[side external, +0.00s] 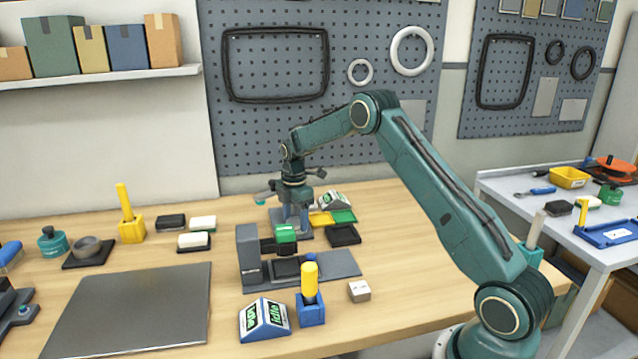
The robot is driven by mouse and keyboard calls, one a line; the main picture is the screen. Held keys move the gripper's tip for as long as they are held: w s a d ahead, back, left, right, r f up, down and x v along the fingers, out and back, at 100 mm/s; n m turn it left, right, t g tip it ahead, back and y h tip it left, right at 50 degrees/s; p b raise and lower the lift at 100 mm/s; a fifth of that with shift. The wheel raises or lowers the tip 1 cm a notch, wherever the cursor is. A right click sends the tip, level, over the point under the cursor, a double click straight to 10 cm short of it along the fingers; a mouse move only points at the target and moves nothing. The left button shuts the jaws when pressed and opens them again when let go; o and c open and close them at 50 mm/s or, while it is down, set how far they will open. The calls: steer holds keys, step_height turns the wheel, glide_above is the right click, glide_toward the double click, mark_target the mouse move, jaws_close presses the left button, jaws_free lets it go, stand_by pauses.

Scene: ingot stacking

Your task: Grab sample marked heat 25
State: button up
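A small pale grey-beige block (359,291) sits on the wooden table, front right of a dark grey machine. It has a small dark marking on top, too small to read, so I cannot tell if it says heat 25. No other block with a legible heat mark shows. My gripper (295,222) points down at the back middle of the table, behind the machine and well away from the block. Its fingers are small and blend with a grey base under them, so I cannot tell their opening.
A dark metal plate (130,310) lies left. Yellow, green and black trays (343,235) sit behind.

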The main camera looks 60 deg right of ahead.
mark_target(296, 221)
steer(key=c, duration=0.7)
steer(key=shift+r, duration=0.15)
step_height(296, 221, up, 20)
stand_by(0.4)
stand_by(0.4)
